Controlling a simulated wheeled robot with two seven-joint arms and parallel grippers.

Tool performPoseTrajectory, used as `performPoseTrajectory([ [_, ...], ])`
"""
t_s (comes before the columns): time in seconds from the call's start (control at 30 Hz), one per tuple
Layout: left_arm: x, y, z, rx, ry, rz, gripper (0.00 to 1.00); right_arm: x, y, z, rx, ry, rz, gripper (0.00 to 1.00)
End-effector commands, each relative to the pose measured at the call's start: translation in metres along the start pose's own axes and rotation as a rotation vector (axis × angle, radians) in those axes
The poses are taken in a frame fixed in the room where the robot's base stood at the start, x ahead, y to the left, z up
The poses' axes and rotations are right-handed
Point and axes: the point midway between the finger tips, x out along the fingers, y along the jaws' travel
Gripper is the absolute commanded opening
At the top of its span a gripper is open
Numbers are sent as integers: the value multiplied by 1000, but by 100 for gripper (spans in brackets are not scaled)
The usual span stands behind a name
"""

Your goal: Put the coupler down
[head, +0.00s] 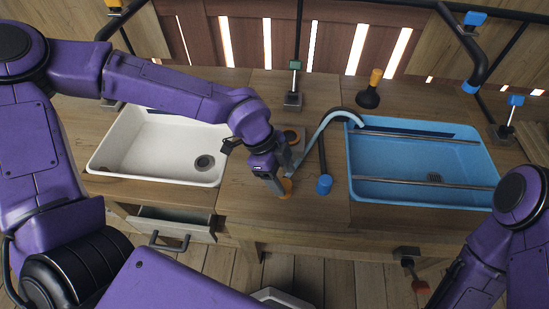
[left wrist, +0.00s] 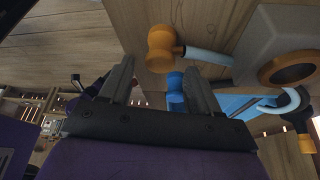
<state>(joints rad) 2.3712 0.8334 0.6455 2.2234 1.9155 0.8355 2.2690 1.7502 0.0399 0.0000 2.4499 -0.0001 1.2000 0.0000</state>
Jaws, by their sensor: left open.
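An orange coupler-like piece (head: 286,188) is on the wooden counter between the two sinks. My left gripper (head: 279,184) is right at it, pointing down, and partly hides it in the head view. In the left wrist view the orange piece (left wrist: 160,48) shows just past the open fingers (left wrist: 159,68), and its near end is in plain sight. I see no finger closed on it.
A white basin (head: 130,145) is on the left and a blue basin (head: 400,190) on the right. A black rod with a blue end (head: 324,185) lies close right of the gripper. A drawer (head: 165,228) stands open below. A black-and-orange plunger-like piece (head: 369,95) stands behind.

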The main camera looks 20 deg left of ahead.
Motion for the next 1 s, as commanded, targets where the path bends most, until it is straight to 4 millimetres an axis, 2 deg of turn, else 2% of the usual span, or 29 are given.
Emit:
performPoseTrajectory([
  [0.03, -16, -2, -1, -1, 5, -7, 62, -1, 0, 0, 0, 0, 0, 43],
  [0.2, -60, -1, -1, -1, 5, -6, 62, -2, 0, 0, 0, 0, 0, 43],
  [0.4, -90, 0, 0, 0, 2, -3, 62, -2, 0, 0, 0, 0, 0, 43],
  [1.0, -94, 0, 0, 0, 0, 0, 62, -2, 0, -1, 0, 0, 0, 43],
])
